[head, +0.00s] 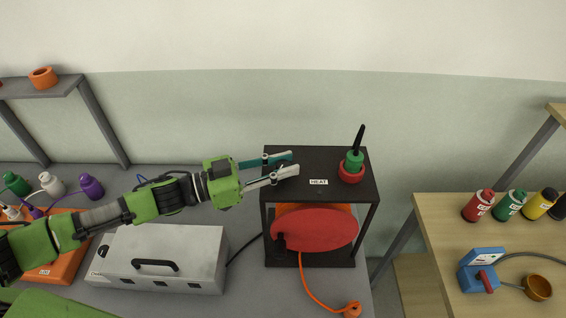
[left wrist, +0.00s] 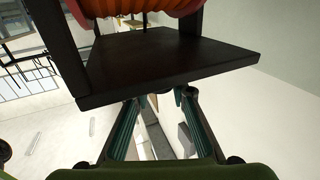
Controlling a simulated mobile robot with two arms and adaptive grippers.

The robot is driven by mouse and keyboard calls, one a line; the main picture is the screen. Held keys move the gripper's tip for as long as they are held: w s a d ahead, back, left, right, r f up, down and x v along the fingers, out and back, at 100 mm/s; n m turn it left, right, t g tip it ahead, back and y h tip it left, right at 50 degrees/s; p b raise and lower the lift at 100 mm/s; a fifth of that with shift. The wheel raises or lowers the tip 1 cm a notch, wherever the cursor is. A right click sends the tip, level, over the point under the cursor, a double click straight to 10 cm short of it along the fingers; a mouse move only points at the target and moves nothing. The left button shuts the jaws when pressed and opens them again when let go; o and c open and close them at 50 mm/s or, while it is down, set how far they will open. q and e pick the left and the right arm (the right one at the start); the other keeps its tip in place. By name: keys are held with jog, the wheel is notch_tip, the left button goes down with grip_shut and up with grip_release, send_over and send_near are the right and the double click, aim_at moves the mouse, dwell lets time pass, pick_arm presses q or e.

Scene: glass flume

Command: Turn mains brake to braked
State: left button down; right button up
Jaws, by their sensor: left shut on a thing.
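A black stand (head: 372,192) holds a cable reel with a red round face (head: 318,230) and orange cable. A small dark knob (head: 280,241) sits at the face's left edge. I cannot tell which part is the mains brake or how it is set. My left gripper (head: 295,163) reaches over the left part of the stand's top, its fingers a little apart. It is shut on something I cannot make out. In the left wrist view the fingers (left wrist: 163,97) meet the near edge of the dark board (left wrist: 170,65), the reel showing beyond. My right gripper is out of view.
A grey case (head: 165,255) lies front left. The wooden table (head: 440,235) at right carries bottles and a blue box (head: 482,268).

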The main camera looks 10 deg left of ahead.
pick_arm(q)
jog(key=shift+w+r+m+g+h, duration=0.1)
jog(key=shift+w+m+g+h, duration=0.05)
jog(key=shift+m+g+h, duration=0.8)
jog(key=m+g+b, duration=0.1)
jog(key=g, duration=0.1)
jog(key=shift+g, duration=0.35)
jog(key=m+g+b, duration=0.3)
jog(key=g+b, duration=0.1)
jog(key=b, duration=0.1)
jog(key=m+g+b, duration=0.3)
jog(key=g+b, duration=0.2)
jog(key=m+g+y+b, duration=0.1)
jog(key=m+g+b, duration=0.2)
jog(key=g+b, duration=0.1)
jog(key=shift+d+f+g+b, duration=0.1)
jog(key=shift+f+g+b, duration=0.2)
jog(key=shift+b, duration=0.6)
jog(key=b, duration=0.1)
jog(key=m+g+y+b, duration=0.1)
jog(key=shift+r+m+g+b, duration=0.25)
jog(key=shift+g+b, duration=0.05)
jog(key=c, duration=1.8)
grip_release()
jog(key=shift+o, duration=0.2)
